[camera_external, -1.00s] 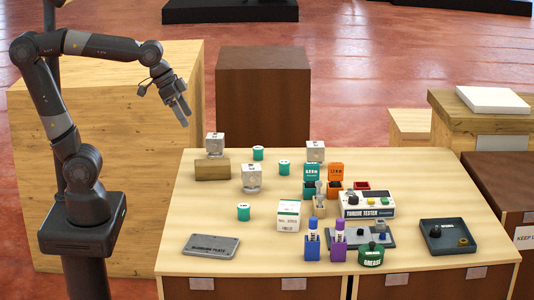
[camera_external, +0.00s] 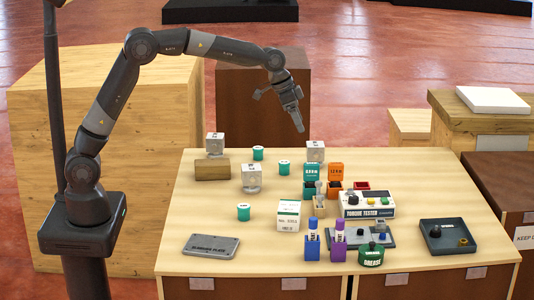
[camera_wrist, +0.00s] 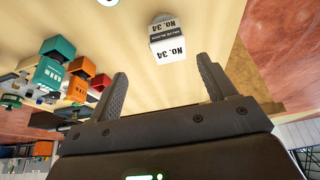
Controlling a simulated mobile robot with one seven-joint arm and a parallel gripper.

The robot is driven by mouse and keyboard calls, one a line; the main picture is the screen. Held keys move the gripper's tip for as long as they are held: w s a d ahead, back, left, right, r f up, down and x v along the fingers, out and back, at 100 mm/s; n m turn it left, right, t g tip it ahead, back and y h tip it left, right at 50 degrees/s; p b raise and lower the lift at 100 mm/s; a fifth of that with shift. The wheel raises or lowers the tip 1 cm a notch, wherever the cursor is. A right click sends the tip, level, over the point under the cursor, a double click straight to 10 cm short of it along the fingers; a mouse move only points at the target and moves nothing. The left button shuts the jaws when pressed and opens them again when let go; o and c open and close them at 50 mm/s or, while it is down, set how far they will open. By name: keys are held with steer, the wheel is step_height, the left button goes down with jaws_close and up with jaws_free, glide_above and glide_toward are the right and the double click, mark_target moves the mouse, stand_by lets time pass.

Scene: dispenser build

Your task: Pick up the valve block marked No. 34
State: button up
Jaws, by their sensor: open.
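The valve block marked No. 34 (camera_wrist: 167,42) is a white and grey block on a round foot, on the table in the upper middle of the wrist view, its lettering upside down. In the external view it appears to be the block at the table's back (camera_external: 316,150), behind the green and orange boxes; its label is too small to read there. My gripper (camera_external: 299,129) is open and empty, above and slightly left of that block. In the wrist view the block lies beyond the gap between my fingers (camera_wrist: 163,85), not touched by them.
Two similar blocks stand further left, one on a wooden block (camera_external: 212,170), one mid-table (camera_external: 251,178). Green spools (camera_external: 284,168) stand among them. A green box (camera_external: 311,172) and an orange box (camera_external: 336,171) stand close in front of the block.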

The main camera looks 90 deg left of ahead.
mark_target(315, 154)
steer(key=x, duration=0.9)
steer(key=w+a+x, duration=0.1)
steer(key=x, duration=0.4)
steer(key=shift+a+r, duration=0.1)
steer(key=shift+r, duration=0.15)
steer(key=shift+c, duration=0.5)
steer(key=c, duration=1.4)
